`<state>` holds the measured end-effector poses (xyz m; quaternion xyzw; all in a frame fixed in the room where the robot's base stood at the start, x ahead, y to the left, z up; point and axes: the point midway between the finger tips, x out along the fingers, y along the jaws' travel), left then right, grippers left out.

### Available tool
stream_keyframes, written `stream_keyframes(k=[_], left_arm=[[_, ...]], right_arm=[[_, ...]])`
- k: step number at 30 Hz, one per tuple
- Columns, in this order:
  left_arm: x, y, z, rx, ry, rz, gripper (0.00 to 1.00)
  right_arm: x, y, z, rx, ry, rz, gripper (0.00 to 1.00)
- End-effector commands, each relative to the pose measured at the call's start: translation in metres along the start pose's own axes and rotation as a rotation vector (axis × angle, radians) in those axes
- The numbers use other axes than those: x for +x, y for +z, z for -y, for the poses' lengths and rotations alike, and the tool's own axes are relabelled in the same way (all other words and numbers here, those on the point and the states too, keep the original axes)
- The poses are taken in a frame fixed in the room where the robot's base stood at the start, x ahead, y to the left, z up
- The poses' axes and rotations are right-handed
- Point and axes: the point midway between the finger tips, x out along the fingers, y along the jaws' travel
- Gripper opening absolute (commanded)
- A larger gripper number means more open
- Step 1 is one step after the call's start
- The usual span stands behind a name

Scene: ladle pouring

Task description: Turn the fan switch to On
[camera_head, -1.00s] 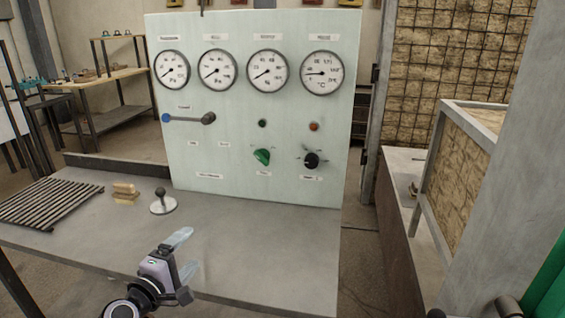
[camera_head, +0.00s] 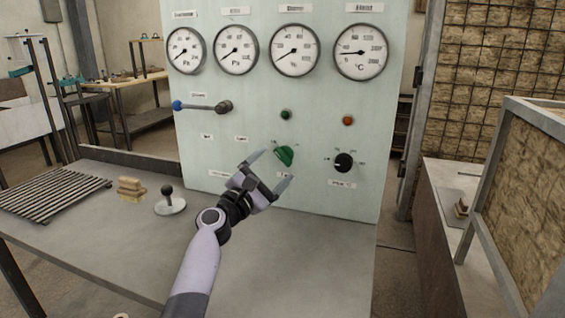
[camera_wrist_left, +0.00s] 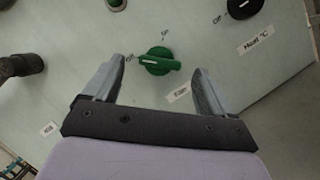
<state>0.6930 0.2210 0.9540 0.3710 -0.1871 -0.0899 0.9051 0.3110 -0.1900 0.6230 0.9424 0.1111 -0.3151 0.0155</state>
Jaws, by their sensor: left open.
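The green fan knob (camera_head: 284,156) is on the pale green control panel (camera_head: 215,160), below a small green lamp (camera_head: 286,114). In the left wrist view the green knob (camera_wrist_left: 159,61) shows between and just beyond my fingertips, with its grip bar lying nearly level and a label beside it that I read as "Fan". My left gripper (camera_head: 270,169) is open and empty in front of the panel, its two fingers on either side of the knob in the picture. It also shows in the left wrist view (camera_wrist_left: 156,75). Contact with the knob is not visible. My right gripper is not in view.
A black knob (camera_head: 345,163) is to the right of the green one, under a red lamp (camera_head: 348,121). A lever (camera_head: 200,107) is at upper left, with gauges (camera_head: 295,50) above. A black-knobbed stick (camera_head: 168,198) and a wooden brush-like block (camera_head: 131,189) stand on the table.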

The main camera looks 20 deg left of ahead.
Motion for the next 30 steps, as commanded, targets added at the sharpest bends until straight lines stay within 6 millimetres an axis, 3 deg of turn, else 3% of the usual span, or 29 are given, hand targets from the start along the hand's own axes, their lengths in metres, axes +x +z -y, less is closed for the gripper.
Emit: stream_keyframes(k=[9,22,23,27,30], left_arm=[[0.031,0.000,0.001,0.000,-0.001,0.001,0.85],[0.037,0.000,0.001,0.002,-0.001,-0.001,0.85],[0.037,0.000,0.001,0.002,-0.001,-0.001,0.79],[0.037,0.000,0.001,0.002,-0.001,-0.001,0.33],[0.037,0.000,0.001,0.002,-0.001,-0.001,0.29]], right_arm=[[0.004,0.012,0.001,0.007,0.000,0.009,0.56],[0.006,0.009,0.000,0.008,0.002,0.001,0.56],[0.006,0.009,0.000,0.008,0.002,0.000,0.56],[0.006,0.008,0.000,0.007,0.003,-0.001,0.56],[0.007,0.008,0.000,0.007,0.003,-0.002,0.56]])
